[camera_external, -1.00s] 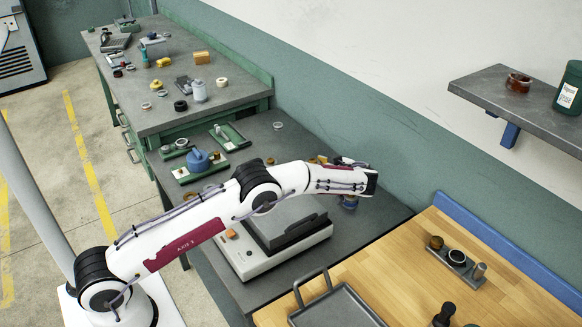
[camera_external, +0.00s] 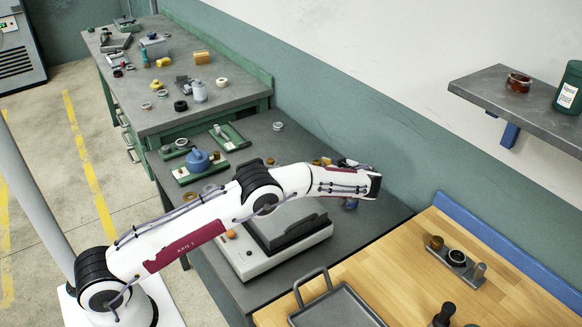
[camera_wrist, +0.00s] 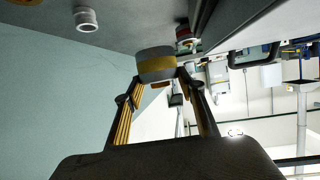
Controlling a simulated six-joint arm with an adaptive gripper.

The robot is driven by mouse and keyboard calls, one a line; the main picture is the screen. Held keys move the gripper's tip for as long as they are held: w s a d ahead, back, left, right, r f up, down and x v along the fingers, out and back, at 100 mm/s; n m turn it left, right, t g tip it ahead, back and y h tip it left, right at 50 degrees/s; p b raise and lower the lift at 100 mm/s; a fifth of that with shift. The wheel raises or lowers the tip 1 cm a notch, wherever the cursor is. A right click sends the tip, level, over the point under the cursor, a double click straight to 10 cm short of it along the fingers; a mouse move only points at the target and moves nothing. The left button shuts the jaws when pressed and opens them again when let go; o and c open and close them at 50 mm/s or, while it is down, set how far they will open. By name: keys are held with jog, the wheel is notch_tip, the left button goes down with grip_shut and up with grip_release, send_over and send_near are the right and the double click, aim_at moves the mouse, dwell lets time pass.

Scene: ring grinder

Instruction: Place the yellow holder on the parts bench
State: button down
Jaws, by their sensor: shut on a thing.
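In the wrist view, my gripper (camera_wrist: 160,80) is shut on a short round grey piece with a yellow band, which I take to be the yellow holder (camera_wrist: 156,67). It is held at the fingertips, seen from its side. In the external view, my gripper is largely hidden behind the wrist, over the right part of the grey middle bench (camera_external: 380,215). I cannot make out the holder clearly there. No label marks the parts bench; the far green-framed bench (camera_external: 145,118) carries many loose parts.
A grey-white machine (camera_external: 250,262) stands below my arm. A blue round piece on a green tray (camera_external: 190,174) lies to the left. The wooden bench (camera_external: 405,255) at the right has a metal tray (camera_external: 335,305) and a small rack (camera_external: 460,262). A shelf (camera_external: 500,90) juts from the wall.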

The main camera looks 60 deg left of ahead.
jog(key=s+d+r+m+t+h, duration=0.15)
jog(key=d+r+m+t, duration=0.4)
jog(key=d, duration=1.15)
jog(key=d+r+m+t+h, duration=0.3)
jog(key=d+r, duration=0.6)
jog(key=d, duration=0.9)
jog(key=m+t+h, duration=0.4)
jog(key=m+h, duration=0.4)
jog(key=h, duration=0.1)
send_over(409, 312)
notch_tip(409, 312, down, 6)
jog(key=shift+w+f, duration=0.1)
jog(key=shift+f, duration=0.05)
jog(key=shift+f, duration=3.1)
jog(key=shift+f, duration=1.85)
